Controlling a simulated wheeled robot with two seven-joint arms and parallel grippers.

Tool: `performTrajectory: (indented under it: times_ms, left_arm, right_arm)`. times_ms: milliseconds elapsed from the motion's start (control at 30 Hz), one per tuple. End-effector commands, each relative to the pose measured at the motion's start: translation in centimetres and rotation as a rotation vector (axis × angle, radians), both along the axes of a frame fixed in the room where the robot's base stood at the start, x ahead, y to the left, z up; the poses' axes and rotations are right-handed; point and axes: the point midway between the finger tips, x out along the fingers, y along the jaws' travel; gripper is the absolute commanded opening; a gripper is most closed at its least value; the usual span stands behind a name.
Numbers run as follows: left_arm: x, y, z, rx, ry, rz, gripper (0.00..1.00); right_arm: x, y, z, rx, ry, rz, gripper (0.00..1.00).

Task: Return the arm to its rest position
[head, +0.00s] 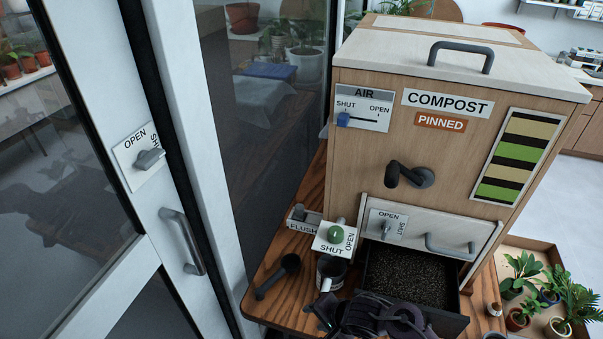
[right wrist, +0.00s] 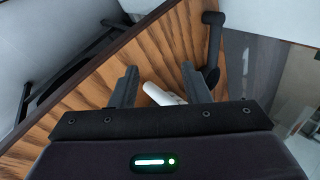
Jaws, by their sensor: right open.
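My right gripper (head: 326,310) is at the bottom of the head view, low over the front of the wooden table and in front of the compost bin (head: 440,140). In the right wrist view its two fingers (right wrist: 158,82) are apart. A white object (right wrist: 160,95) shows between and beyond them, over the wood; I cannot tell whether it touches a finger. My left gripper is in neither view.
The bin's drawer (head: 440,323) stands open, full of dark compost, close to my right arm. A black scoop (head: 275,278) lies on the table (head: 262,308). A glass door (head: 150,200) is at left. A tray of potted plants (head: 520,241) is at right.

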Motion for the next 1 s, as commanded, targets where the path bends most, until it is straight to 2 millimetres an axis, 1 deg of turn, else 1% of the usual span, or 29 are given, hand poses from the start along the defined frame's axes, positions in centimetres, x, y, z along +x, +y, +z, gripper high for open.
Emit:
performTrajectory:
  times_ms: [267, 400, 567, 667, 767, 900, 1000]
  left_arm:
    - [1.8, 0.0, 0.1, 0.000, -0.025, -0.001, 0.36]
    - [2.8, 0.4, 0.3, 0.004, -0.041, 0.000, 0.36]
    - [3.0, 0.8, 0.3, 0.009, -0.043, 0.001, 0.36]
    - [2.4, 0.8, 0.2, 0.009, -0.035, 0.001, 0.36]
    - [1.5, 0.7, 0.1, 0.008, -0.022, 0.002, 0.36]
    - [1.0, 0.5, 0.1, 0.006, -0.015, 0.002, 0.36]
    - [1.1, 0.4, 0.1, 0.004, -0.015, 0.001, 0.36]
  right_arm:
    - [-0.4, -0.1, 1.6, -0.072, -0.085, 0.066, 0.43]
    - [-0.7, -0.5, 2.7, -0.132, -0.137, 0.112, 0.43]
    - [-1.4, -1.6, 4.4, -0.224, -0.197, 0.175, 0.43]
    - [-2.1, -2.8, 5.7, -0.303, -0.229, 0.227, 0.43]
    - [-3.4, -4.7, 7.5, -0.404, -0.250, 0.293, 0.43]
    - [-5.9, -8.0, 9.8, -0.540, -0.241, 0.411, 0.43]
    - [-7.4, -9.9, 10.9, -0.601, -0.221, 0.481, 0.43]
